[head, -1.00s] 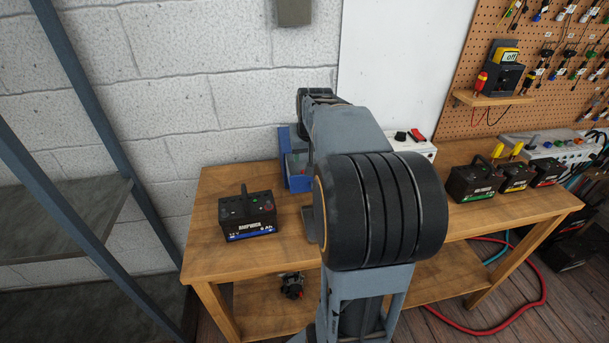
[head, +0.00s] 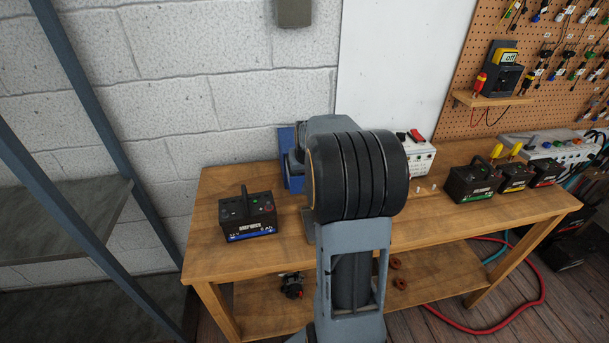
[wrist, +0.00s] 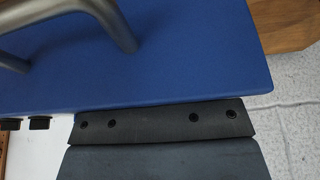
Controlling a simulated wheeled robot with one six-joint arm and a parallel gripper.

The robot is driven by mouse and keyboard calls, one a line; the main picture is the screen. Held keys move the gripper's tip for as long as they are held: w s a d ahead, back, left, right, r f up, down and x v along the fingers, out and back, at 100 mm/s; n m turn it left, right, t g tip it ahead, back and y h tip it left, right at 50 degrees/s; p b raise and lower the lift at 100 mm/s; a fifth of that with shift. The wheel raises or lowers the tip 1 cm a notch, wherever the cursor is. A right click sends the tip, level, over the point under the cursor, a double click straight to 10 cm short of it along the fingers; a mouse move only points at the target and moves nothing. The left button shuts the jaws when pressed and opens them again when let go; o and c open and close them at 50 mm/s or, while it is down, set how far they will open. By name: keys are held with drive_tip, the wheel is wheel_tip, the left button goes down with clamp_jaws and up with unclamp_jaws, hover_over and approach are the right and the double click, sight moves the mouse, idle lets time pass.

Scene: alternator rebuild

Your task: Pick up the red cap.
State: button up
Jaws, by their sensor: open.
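No red cap can be made out with certainty. A small red spot, perhaps a cap, shows on top of the black battery (head: 247,222) at the left of the bench. A red piece (head: 416,136) also lies on the white box (head: 420,158) behind my arm. My gripper's fingers cannot be made out: my arm hides them in the head view, and the wrist view shows no clear fingertips. The wrist view is filled by a blue panel (wrist: 190,50) with a grey metal handle (wrist: 112,22) and a dark bolted bar (wrist: 155,124).
The wooden bench (head: 220,187) holds several batteries at the right, including a green-labelled one (head: 473,183). A blue object (head: 288,168) stands at the back, partly behind my arm. The bench front between the batteries has free room. A blue-grey rack (head: 90,110) stands at the left.

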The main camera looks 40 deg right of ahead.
drive_tip(key=c, duration=0.8)
drive_tip(key=shift+r, duration=0.1)
drive_tip(key=shift+r, duration=0.65)
drive_tip(key=s+r, duration=0.1)
drive_tip(key=r, duration=0.1)
drive_tip(key=s+r, duration=0.2)
drive_tip(key=r, duration=0.1)
drive_tip(key=s+r, duration=0.2)
drive_tip(key=shift+a+r+b, duration=0.1)
drive_tip(key=shift+r+b, duration=0.2)
drive_tip(key=s+r, duration=0.1)
drive_tip(key=s, duration=0.2)
drive_tip(key=s+r, duration=0.1)
drive_tip(key=s, duration=0.2)
drive_tip(key=s+r+b, duration=0.1)
drive_tip(key=s+r, duration=0.1)
drive_tip(key=s, duration=0.1)
drive_tip(key=shift+a, duration=0.35)
